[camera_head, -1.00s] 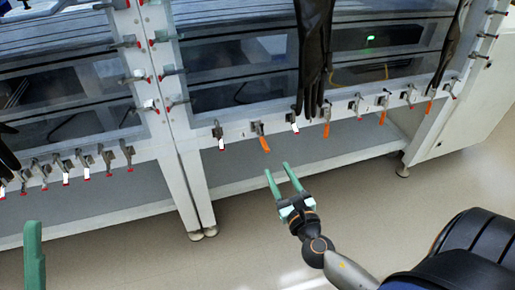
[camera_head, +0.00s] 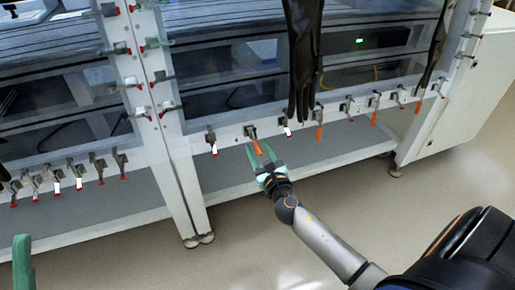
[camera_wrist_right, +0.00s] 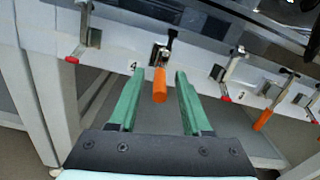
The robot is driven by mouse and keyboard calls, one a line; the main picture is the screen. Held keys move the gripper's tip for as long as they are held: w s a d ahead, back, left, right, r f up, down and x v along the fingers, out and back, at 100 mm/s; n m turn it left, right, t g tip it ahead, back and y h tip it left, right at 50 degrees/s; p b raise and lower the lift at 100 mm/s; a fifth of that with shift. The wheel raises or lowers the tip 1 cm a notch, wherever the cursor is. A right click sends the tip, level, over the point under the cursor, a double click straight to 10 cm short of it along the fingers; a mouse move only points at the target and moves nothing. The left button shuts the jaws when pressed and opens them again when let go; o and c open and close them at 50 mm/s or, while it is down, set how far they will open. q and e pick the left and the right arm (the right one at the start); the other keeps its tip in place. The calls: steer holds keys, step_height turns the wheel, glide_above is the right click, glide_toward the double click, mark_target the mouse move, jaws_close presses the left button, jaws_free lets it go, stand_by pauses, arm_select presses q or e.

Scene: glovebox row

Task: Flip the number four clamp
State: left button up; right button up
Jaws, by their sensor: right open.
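A clamp with an orange handle (camera_head: 257,147) hangs on the white lower rail of the glovebox. In the right wrist view this orange handle (camera_wrist_right: 160,86) points down, just right of a small label reading 4 (camera_wrist_right: 133,66). My right gripper (camera_head: 257,148) is open, its green fingers to either side of the handle in both views. In the right wrist view the gripper (camera_wrist_right: 160,76) shows no contact with the handle; how deep it sits between the fingers is hard to tell. One green finger of my left gripper (camera_head: 23,264) shows at the bottom left; its opening is hidden.
A red-tipped clamp (camera_wrist_right: 84,25) is left of the label, and another (camera_wrist_right: 228,70) is to the right. Several more clamps line the rail, some orange-handled (camera_head: 319,131). A black glove (camera_head: 303,60) hangs above the rail. Floor in front is clear.

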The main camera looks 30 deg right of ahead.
steer(key=shift+w+d, duration=0.1)
steer(key=shift+w, duration=0.35)
jaws_close()
stand_by(1.2)
